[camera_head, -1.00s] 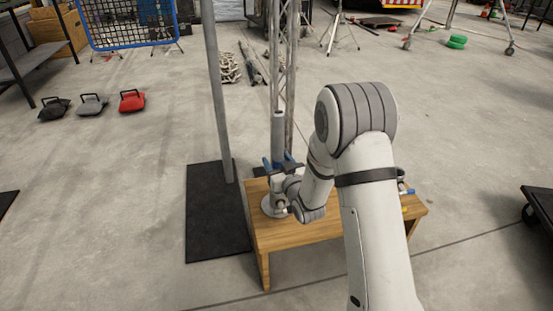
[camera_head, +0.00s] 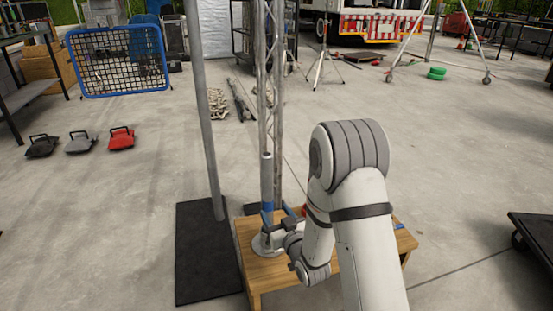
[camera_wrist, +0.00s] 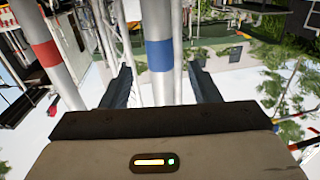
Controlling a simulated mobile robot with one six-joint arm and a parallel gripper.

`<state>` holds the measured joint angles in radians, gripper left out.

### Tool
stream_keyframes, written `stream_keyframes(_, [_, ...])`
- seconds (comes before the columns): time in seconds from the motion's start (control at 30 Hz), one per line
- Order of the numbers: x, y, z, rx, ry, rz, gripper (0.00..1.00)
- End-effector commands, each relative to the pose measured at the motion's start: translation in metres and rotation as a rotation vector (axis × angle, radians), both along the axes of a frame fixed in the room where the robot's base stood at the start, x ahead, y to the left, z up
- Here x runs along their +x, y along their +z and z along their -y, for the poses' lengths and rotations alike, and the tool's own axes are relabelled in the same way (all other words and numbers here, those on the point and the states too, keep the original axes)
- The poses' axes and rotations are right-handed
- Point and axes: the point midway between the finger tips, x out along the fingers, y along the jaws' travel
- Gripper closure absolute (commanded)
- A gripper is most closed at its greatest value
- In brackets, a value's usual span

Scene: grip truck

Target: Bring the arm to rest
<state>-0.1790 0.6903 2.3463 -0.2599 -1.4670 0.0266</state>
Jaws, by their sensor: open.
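My gripper (camera_head: 283,218) is low over a small wooden table (camera_head: 245,268), at the foot of a grey upright tube (camera_head: 266,178). The tube has a blue band and stands on a round pale base (camera_head: 262,248) on the table. In the wrist view the two dark fingers of my gripper (camera_wrist: 162,70) are apart, and the tube with the blue band (camera_wrist: 160,54) shows between them. I cannot tell whether either finger touches it. My arm bends down from the right and hides part of the table.
A dark mat (camera_head: 205,260) with a grey post (camera_head: 205,120) lies left of the table. A lattice mast (camera_head: 270,60) rises behind it. A dark wheeled platform (camera_head: 535,235) is at the right edge. Weights (camera_head: 121,138) lie far left. The concrete floor between is clear.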

Motion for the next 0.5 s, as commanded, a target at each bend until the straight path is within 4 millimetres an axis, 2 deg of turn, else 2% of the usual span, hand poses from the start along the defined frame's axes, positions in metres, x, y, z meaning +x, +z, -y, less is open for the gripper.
stream_keyframes(0.07, [0.001, 0.012, 0.002, -0.008, -0.006, -0.007, 0.44])
stream_keyframes(0.17, [0.004, 0.041, 0.008, -0.038, -0.026, -0.048, 0.44])
stream_keyframes(0.33, [0.004, 0.114, 0.032, -0.122, -0.094, -0.190, 0.44])
stream_keyframes(0.5, [-0.012, 0.186, 0.062, -0.198, -0.170, -0.362, 0.44])
